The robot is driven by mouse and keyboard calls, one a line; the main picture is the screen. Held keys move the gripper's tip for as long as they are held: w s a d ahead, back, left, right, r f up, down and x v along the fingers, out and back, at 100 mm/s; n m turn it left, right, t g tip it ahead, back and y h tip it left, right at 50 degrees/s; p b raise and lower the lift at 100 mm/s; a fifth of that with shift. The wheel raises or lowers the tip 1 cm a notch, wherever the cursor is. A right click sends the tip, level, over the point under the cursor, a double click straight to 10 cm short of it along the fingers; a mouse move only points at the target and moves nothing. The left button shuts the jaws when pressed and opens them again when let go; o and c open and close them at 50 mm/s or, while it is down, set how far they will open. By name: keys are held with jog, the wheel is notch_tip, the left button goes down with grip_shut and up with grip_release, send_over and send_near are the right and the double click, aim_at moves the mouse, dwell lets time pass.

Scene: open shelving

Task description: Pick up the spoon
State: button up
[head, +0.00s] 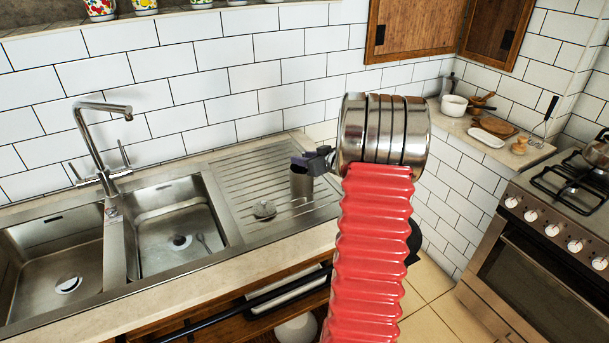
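A small metal spoon (203,242) appears to lie in the right-hand sink basin (150,212), to the right of the drain. It is small and close in colour to the basin, so its details are hard to make out. My gripper (308,160) shows as a small dark shape with purple parts at the left side of my arm's metal end. It is above the drainboard, up and to the right of the spoon and well apart from it. Its fingers are too small to tell whether they are open or shut.
A metal cup (301,184) stands on the ribbed drainboard (237,190) below my gripper, and a small grey object (264,209) lies left of it. A tall faucet (92,140) rises behind the basins. A stove (550,230) stands at the right.

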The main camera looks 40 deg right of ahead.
grip_shut()
dwell(0.4)
jog(key=shift+r, duration=0.15)
notch_tip(320, 180, up, 12)
jog(key=s+a, duration=0.2)
jog(key=s, duration=1.6)
jog(key=shift+a, duration=0.2)
jog(key=shift+w, duration=0.15)
